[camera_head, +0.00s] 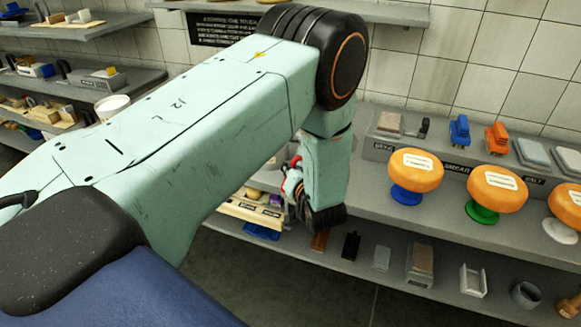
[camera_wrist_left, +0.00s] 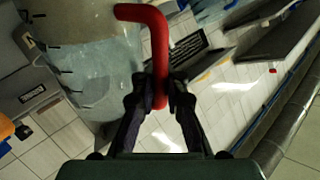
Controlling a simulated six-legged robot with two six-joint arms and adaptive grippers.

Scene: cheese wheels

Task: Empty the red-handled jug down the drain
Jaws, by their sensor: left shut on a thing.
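My left gripper (camera_wrist_left: 160,98) is shut on the red handle (camera_wrist_left: 157,40) of the jug in the left wrist view. The jug's pale, see-through body (camera_wrist_left: 85,55) with dark marks fills the upper left there. In the head view my left arm crosses the middle, and the left gripper (camera_head: 300,195) hangs in front of the shelving. Only a bit of the red handle (camera_head: 296,161) shows there; the arm hides most of the jug. I cannot make out a drain. My right gripper is not in view.
Orange cheese wheels on blue (camera_head: 407,195), green (camera_head: 481,212) and white stands line the shelf at right. Small blue (camera_head: 459,131) and orange (camera_head: 497,138) items stand behind them. The lower shelf holds several small items, including a grey cup (camera_head: 525,294). Bare floor shows below.

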